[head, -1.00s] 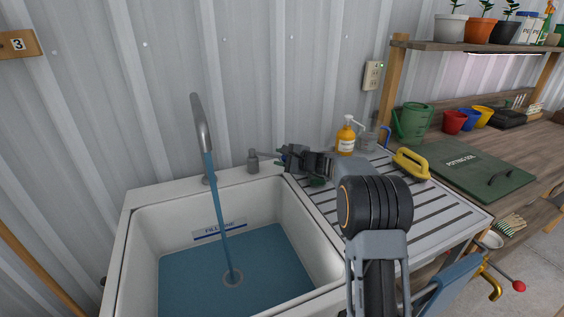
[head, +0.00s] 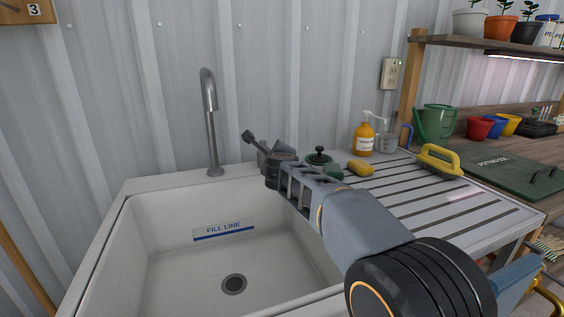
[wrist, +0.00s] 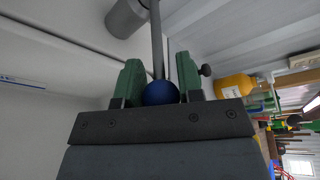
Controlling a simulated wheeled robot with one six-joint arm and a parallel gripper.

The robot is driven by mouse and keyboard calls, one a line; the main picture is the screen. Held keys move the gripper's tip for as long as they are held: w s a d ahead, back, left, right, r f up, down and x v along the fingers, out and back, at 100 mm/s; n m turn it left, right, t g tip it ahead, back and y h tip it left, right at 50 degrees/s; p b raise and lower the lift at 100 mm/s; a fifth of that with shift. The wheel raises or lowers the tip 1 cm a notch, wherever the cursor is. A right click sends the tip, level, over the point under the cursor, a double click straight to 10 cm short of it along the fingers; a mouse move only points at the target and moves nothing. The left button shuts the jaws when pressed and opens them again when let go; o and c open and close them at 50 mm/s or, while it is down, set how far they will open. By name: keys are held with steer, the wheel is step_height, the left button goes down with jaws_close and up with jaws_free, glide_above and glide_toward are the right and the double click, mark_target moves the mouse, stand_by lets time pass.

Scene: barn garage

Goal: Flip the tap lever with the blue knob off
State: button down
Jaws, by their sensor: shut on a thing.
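The blue knob (wrist: 160,94) sits between the green fingertips of my gripper (wrist: 159,78) in the wrist view, and the jaws are shut on it. The grey lever rod (wrist: 157,40) runs up from the knob, beside a grey cylindrical body (wrist: 126,16). In the head view my gripper (head: 272,168) is at the sink's back right corner and hides the knob. The curved metal tap spout (head: 212,125) stands at the sink's back edge, with no water coming from it. The white sink (head: 155,240) is empty, with its drain (head: 234,284) bare.
Right of my gripper, the ribbed drainboard (head: 440,210) holds a yellow sponge (head: 361,169), an amber pump bottle (head: 364,140) and a yellow-handled brush (head: 440,160). The metal wall is behind the sink.

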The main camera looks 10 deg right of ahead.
steer(key=shift+s+a+m+h, duration=0.1)
steer(key=shift+a+m+h, duration=0.45)
steer(key=shift+h, duration=0.15)
steer(key=c, duration=0.8)
jaws_free()
steer(key=shift+s, duration=0.15)
steer(key=p+v, duration=0.2)
steer(key=v, duration=1.1)
steer(key=shift+s+r, duration=0.2)
steer(key=shift+s, duration=0.05)
steer(key=shift+a+r+p, duration=0.1)
steer(key=shift+p, duration=0.2)
